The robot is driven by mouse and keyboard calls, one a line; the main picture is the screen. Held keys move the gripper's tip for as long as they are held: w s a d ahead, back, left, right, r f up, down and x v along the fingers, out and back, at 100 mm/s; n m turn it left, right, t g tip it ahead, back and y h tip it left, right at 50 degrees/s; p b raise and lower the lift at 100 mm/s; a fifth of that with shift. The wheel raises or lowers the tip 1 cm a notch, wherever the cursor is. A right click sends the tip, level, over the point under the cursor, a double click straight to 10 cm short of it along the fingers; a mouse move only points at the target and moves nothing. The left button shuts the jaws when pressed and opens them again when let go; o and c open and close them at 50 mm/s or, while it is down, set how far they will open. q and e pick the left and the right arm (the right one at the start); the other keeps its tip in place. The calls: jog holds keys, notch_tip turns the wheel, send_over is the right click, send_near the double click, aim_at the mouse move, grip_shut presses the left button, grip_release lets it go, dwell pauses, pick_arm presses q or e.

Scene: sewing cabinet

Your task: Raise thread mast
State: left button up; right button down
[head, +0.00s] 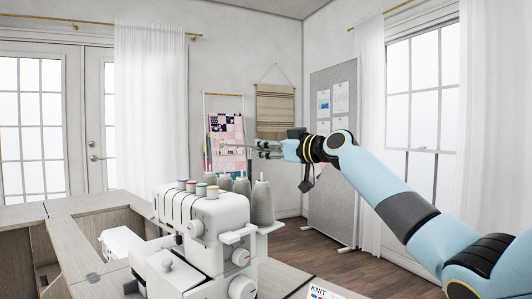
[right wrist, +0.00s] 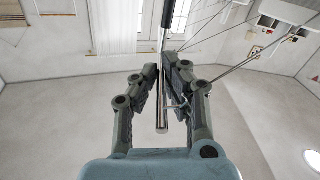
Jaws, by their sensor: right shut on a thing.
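The white serger (head: 215,262) stands on the cabinet, with several grey thread cones (head: 262,203) behind it. My right gripper (head: 262,148) is above the cones, reaching in from the right. In the right wrist view its fingers (right wrist: 163,85) are shut on the thread mast (right wrist: 162,112), a thin shiny metal rod passing between them. Threads (right wrist: 215,75) run from near the rod to the upper right. In the head view the mast is too thin to follow clearly, and the gripper covers part of it. My left gripper is not in view.
The wooden sewing cabinet (head: 85,208) has an open well at left with a white machine part (head: 120,242) in it. A printed KNIT card (head: 325,292) lies at the front. A grey pinboard (head: 335,150) stands behind my right arm.

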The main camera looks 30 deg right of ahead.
notch_tip(320, 180, up, 17)
jog(key=p, duration=0.7)
jog(key=shift+r+p, duration=0.2)
jog(key=shift+p, duration=0.2)
jog(key=c, duration=1.4)
grip_release()
jog(key=v, duration=1.1)
jog(key=shift+s+d+f, duration=0.1)
jog(key=shift+s+d, duration=0.05)
jog(key=shift+s, duration=0.2)
jog(key=shift+s+d, duration=0.1)
